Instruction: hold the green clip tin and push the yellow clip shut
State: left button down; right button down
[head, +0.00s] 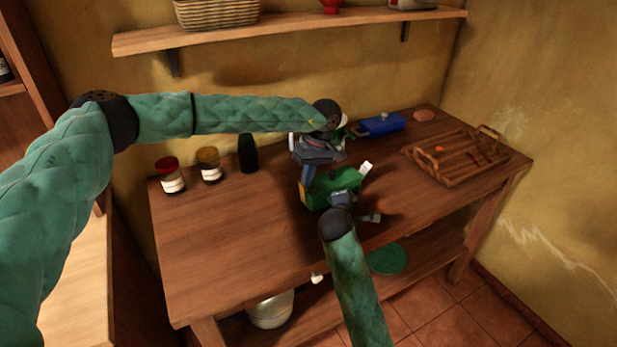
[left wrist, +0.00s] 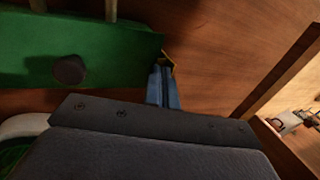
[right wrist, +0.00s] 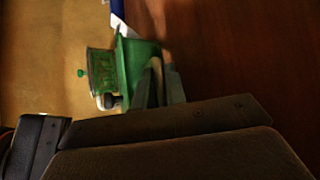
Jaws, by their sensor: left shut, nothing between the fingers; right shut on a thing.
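The green clip tin (head: 346,180) stands on the wooden table. The yellow clip (head: 304,193) is on its left end, and a white flap (head: 366,168) sticks out at its right end. My left gripper (head: 306,176) is shut and empty, pointing down at the yellow clip. In the left wrist view, its fingertips (left wrist: 163,72) are at the yellow clip (left wrist: 170,60), beside the tin's end (left wrist: 110,55). I cannot tell how far the clip is closed. My right gripper (head: 340,198) is shut on the near side of the tin; its fingers (right wrist: 158,75) grip the green tin (right wrist: 138,62).
Several jars, including a red-lidded one (head: 171,176) and a dark one (head: 248,153), stand back left. A blue box (head: 381,125) is behind the tin. A wooden tray (head: 463,180) is at right. The table's front left is clear. A shelf (head: 290,27) hangs above.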

pick_arm(q)
jog(key=a+t+h, duration=0.1)
jog(key=s+a+t+h, duration=0.1)
jog(key=h, duration=0.1)
jog(key=s+a+t+h, duration=0.1)
jog(key=a+h, duration=0.1)
jog(key=shift+s+f, duration=0.15)
jog(key=shift+f, duration=0.1)
jog(key=shift+d, duration=0.2)
jog(key=shift+w+d+f, duration=0.15)
jog(key=shift+w+d, duration=0.25)
jog(key=shift+d, duration=0.15)
dwell(0.3)
